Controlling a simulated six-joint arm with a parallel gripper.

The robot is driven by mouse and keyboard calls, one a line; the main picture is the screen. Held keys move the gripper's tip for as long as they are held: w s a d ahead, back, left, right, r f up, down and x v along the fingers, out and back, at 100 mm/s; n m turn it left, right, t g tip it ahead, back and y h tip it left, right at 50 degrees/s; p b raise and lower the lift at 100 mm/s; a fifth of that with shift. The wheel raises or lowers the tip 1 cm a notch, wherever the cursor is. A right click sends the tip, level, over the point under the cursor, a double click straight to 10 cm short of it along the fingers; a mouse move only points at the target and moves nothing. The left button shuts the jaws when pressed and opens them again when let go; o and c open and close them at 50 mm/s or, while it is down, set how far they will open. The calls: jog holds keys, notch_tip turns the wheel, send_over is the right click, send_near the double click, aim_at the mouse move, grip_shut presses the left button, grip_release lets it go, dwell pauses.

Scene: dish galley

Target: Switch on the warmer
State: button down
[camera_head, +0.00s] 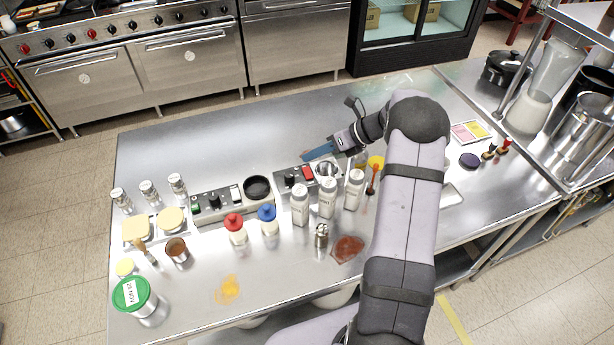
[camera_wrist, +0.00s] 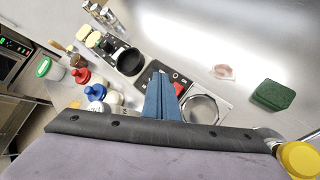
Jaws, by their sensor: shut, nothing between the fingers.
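Two control boxes stand mid-table; I cannot tell from labels which is the warmer. The right box (camera_head: 283,189) has a black knob, a red rocker switch (camera_head: 307,173) and a round steel well (camera_head: 327,169). My gripper (camera_head: 312,155) has blue fingers, shut and empty, above and behind the right box. In the wrist view the fingers (camera_wrist: 164,88) partly cover that box, with the red switch (camera_wrist: 179,88) at their right edge. Contact cannot be told.
White shakers (camera_head: 300,205), a red-topped bottle (camera_head: 235,229) and a blue-topped bottle (camera_head: 268,220) stand in front of the boxes. A green sponge (camera_wrist: 272,95) and a pinkish patch (camera_wrist: 222,72) lie beyond the right box. The table behind the left box is clear.

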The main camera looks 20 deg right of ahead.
aim_at(312, 175)
jog(key=shift+w+f+b, duration=0.15)
jog(key=shift+f+b, duration=0.25)
jog(key=shift+f, duration=0.6)
jog(key=shift+w+f+b, duration=0.15)
jog(key=shift+f+b, duration=0.25)
jog(key=shift+f, duration=0.6)
jog(key=shift+f, duration=0.2)
dwell(0.5)
jog(key=shift+f, duration=0.2)
jog(key=shift+f, duration=0.3)
dwell(0.7)
jog(key=shift+r, duration=0.2)
jog(key=shift+s+r+p, duration=0.1)
jog(key=shift+r+p, duration=0.35)
jog(key=shift+p, duration=0.15)
jog(key=shift+r, duration=0.1)
jog(key=r+p, duration=0.4)
jog(key=r, duration=0.1)
jog(key=shift+s, duration=0.3)
jog(key=shift+f, duration=0.1)
